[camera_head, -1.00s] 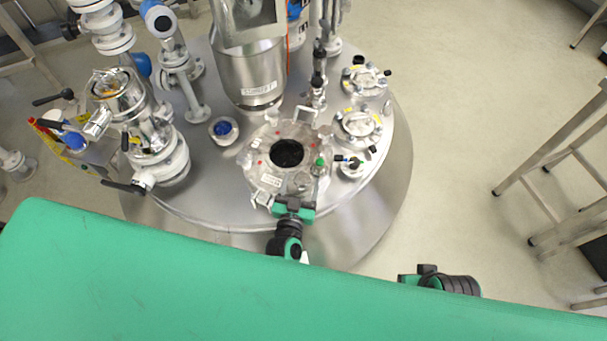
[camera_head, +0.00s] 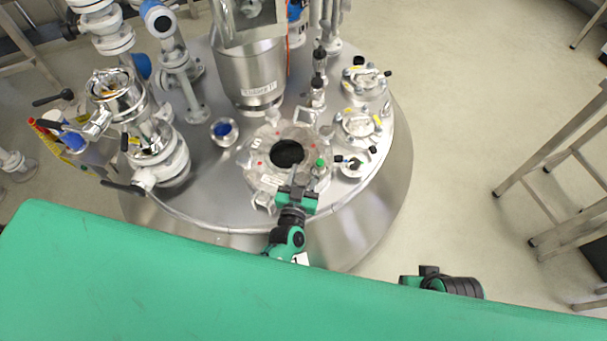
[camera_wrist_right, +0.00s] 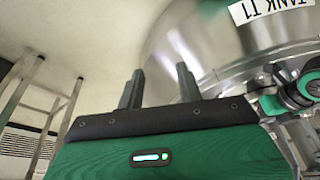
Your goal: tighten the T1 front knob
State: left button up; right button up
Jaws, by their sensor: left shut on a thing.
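The tank T1 (camera_head: 385,215) stands in front of me with a round lid (camera_head: 262,178) around a dark opening (camera_head: 287,153). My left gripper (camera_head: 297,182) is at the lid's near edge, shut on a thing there. That thing is mostly hidden by the gripper; its place fits the T1 front knob. In the right wrist view, my right gripper (camera_wrist_right: 158,72) is open and empty, its two fingers apart, below the tank wall with its "TANK T1" label (camera_wrist_right: 272,8). My left arm's green and black parts show at the right of that view.
Flanged ports (camera_head: 357,125) sit on the tank's right. A steel vessel (camera_head: 250,72) and pipework rise behind and left. A metal stand (camera_head: 548,160) is at far right, with clear floor between.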

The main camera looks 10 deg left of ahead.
pick_arm(q)
jog(key=shift+h, duration=0.3)
jog(key=shift+m+h, duration=1)
jog(key=shift+h, duration=0.1)
jog(key=m+g+h, duration=0.1)
jog(key=h, duration=0.2)
jog(key=shift+d+m, duration=0.15)
jog(key=shift+m, duration=0.25)
jog(key=shift+d+m+g+h+b, duration=0.1)
jog(key=shift+m+g+h+b, duration=0.2)
jog(key=shift+m+h+b, duration=0.25)
jog(key=shift+d+m+g+h, duration=0.1)
jog(key=shift+m+g+h, duration=0.4)
jog(key=shift+h, duration=0.35)
jog(key=shift+s+h, duration=0.1)
jog(key=shift+h, duration=0.2)
pick_arm(e)
jog(key=shift+v, duration=1.8)
pick_arm(q)
jog(key=o, duration=0.9)
jog(key=shift+o, duration=0.5)
pick_arm(e)
jog(key=shift+w+t, duration=0.2)
jog(key=shift+t, duration=0.1)
